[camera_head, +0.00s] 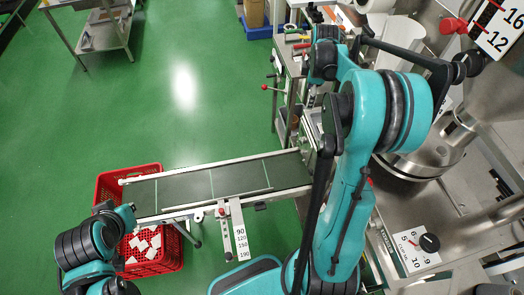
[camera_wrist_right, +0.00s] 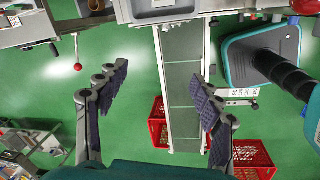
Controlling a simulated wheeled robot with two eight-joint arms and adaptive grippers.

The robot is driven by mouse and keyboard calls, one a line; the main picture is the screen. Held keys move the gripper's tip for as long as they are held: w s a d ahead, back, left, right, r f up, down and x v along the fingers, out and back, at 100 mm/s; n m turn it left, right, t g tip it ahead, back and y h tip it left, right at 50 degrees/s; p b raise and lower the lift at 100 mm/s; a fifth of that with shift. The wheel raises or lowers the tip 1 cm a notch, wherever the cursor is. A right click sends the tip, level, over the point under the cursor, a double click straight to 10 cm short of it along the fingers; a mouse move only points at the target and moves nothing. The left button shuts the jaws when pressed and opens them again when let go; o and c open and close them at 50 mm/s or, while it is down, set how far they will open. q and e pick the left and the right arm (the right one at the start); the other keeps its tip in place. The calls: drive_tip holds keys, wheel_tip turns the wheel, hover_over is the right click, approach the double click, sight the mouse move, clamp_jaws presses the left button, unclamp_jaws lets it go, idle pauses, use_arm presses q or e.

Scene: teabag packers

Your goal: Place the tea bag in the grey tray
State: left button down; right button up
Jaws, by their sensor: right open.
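Several white tea bags (camera_head: 152,242) lie loose in a red crate (camera_head: 172,264) at the lower left of the head view, under the end of the conveyor. A grey tray-like container (camera_wrist_right: 165,14) is partly visible at the top edge of the right wrist view; its inside is cut off. My right gripper (camera_wrist_right: 158,76) is open, with its two dark-padded fingers wide apart and nothing seen between them. It points over the conveyor (camera_wrist_right: 182,85). My left arm shows at the lower left of the head view, but its gripper is not visible.
The conveyor belt (camera_head: 205,187) runs from the red crate to the machinery at the right and looks empty. A steel machine with dials (camera_head: 420,243) fills the right side. A metal table (camera_head: 95,20) stands far left. Green floor is open behind the conveyor.

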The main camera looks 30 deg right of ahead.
drive_tip(key=s+a+r+m+t, duration=0.1)
drive_tip(key=s+a+r+m, duration=0.25)
drive_tip(key=a, duration=0.55)
drive_tip(key=s+a+r+m+t, duration=0.2)
drive_tip(key=s+a+r, duration=0.15)
drive_tip(key=a, duration=0.45)
drive_tip(key=s+a+f+m+t, duration=0.2)
drive_tip(key=s+a+m, duration=0.3)
drive_tip(key=s+a, duration=0.5)
drive_tip(key=shift+a+f+m+t+y, duration=0.35)
drive_tip(key=shift+a+f+y, duration=0.1)
drive_tip(key=shift+a, duration=0.15)
drive_tip(key=shift+s, duration=0.1)
wheel_tip(320, 180, down, 18)
drive_tip(key=b, duration=1.8)
drive_tip(key=shift+r, duration=0.1)
drive_tip(key=shift+c, duration=0.4)
